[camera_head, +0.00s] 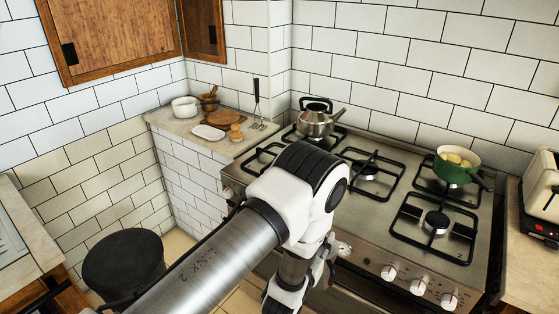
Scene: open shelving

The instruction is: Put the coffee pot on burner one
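A silver kettle-like pot (316,123) with a dark top handle and a spout pointing right stands upright at the back left of the stove (378,220). It is the only thing I see that could be the coffee pot. A bare burner (367,168) lies at the back middle, and another bare burner (436,221) lies at the front right. No burner number is readable. My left arm reaches across the stove's front left corner. My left gripper (325,268) hangs low before the stove front, apart from the pot; its fingers are mostly hidden. My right gripper is out of view.
A green pot (455,169) with yellowish food sits on the back right burner. A toaster (543,195) stands at the right edge. A dark round bin (125,265) stands at lower left.

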